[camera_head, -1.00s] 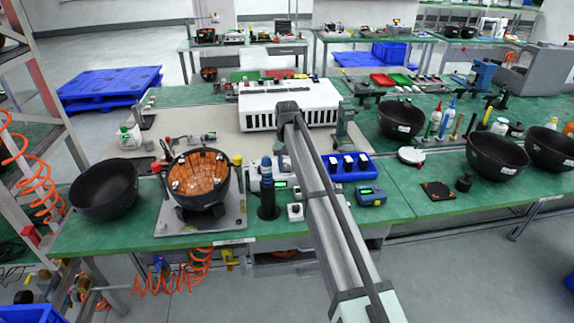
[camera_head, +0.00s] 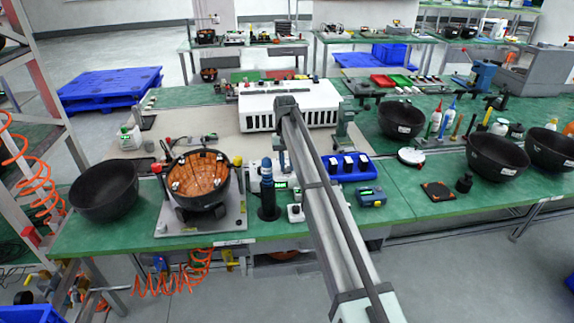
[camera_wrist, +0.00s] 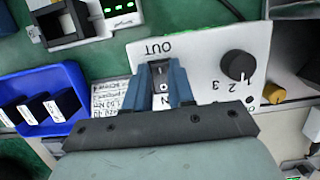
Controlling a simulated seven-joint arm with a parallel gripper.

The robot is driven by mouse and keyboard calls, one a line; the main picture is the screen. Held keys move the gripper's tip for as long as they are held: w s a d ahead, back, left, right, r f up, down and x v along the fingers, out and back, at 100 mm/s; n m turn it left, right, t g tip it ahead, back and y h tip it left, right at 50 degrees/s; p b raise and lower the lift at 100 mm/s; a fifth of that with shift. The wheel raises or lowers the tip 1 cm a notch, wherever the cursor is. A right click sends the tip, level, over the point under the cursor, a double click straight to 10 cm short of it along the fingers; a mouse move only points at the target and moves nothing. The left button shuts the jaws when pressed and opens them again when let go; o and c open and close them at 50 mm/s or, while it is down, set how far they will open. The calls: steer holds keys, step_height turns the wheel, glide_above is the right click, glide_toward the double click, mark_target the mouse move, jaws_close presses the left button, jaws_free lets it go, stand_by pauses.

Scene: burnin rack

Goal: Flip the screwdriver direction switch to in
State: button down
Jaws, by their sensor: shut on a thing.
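The white control panel (camera_wrist: 207,62) lies under my gripper in the wrist view. Its small dark direction switch (camera_wrist: 159,69) sits between the upside-down OUT label on the far side and the IN label, partly covered, on the near side. My gripper (camera_wrist: 160,82) has its two blue fingers down at the panel, one on each side of the switch, shut on it. Which way the switch is tipped I cannot tell. In the head view my arm mostly hides the gripper and the switch. A dark blue screwdriver (camera_head: 267,188) stands upright in a black holder left of my arm.
A black knob (camera_wrist: 237,66) marked 1, 2, 3 is on the same panel. A blue tray (camera_wrist: 39,97) with several black blocks lies at the left of the wrist view. In the head view a black bowl with an orange-brown inside (camera_head: 200,176) stands left of the screwdriver.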

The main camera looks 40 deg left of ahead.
mark_target(286, 167)
stand_by(0.3)
steer(key=c, duration=1)
jaws_free()
steer(key=shift+o, duration=0.2)
steer(key=shift+v, duration=0.8)
steer(key=v, duration=0.3)
steer(key=shift+w+a+r, duration=0.15)
steer(key=shift+r, duration=0.2)
steer(key=w+a, duration=0.8)
steer(key=shift+w+a+f, duration=0.15)
steer(key=shift+f, duration=0.05)
